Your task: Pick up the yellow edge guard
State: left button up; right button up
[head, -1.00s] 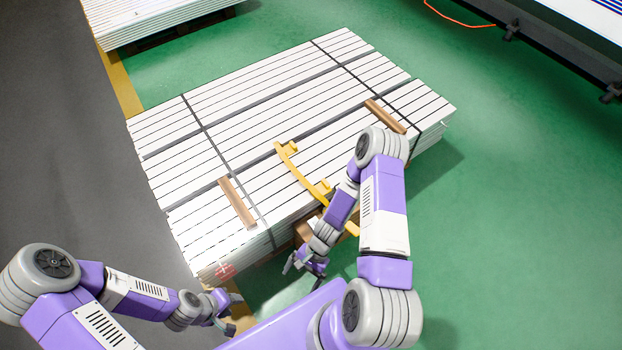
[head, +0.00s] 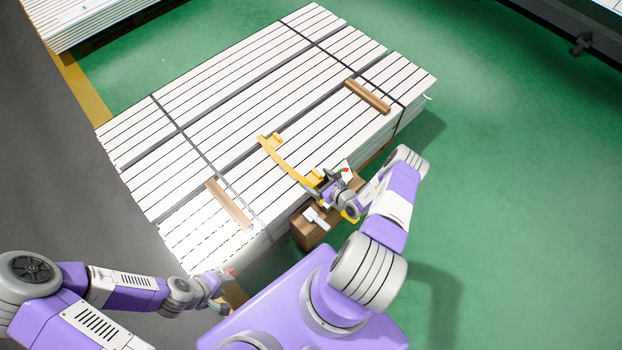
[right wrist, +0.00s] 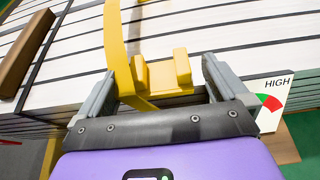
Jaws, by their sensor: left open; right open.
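The yellow edge guard (head: 287,163) is a long curved strip lying across the top of the stack of white profiles, its near end at the stack's front edge. In the right wrist view its curved strip and blocky bracket (right wrist: 160,75) show between and ahead of my fingers. My right gripper (head: 325,182) is at the near end of the guard; in the right wrist view its two fingers (right wrist: 155,82) are apart, on either side of the bracket, not closed on it. My left gripper (head: 222,290) is open and empty at the lower left, away from the guard.
The strapped profile stack (head: 240,110) fills the middle, with wooden battens (head: 228,204) (head: 368,97) on top. A cardboard box (head: 308,233) stands at its front edge. A gauge card marked HIGH (right wrist: 270,98) is beside my right finger. Green floor on the right is clear.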

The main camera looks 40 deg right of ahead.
aim_at(309, 177)
jog(key=b+x, duration=0.2)
jog(key=x, duration=0.3)
jog(key=shift+w+a+b, duration=0.1)
jog(key=shift+w+b, duration=0.2)
jog(key=shift+w, duration=0.1)
jog(key=shift+r, duration=0.1)
jog(key=c, duration=0.8)
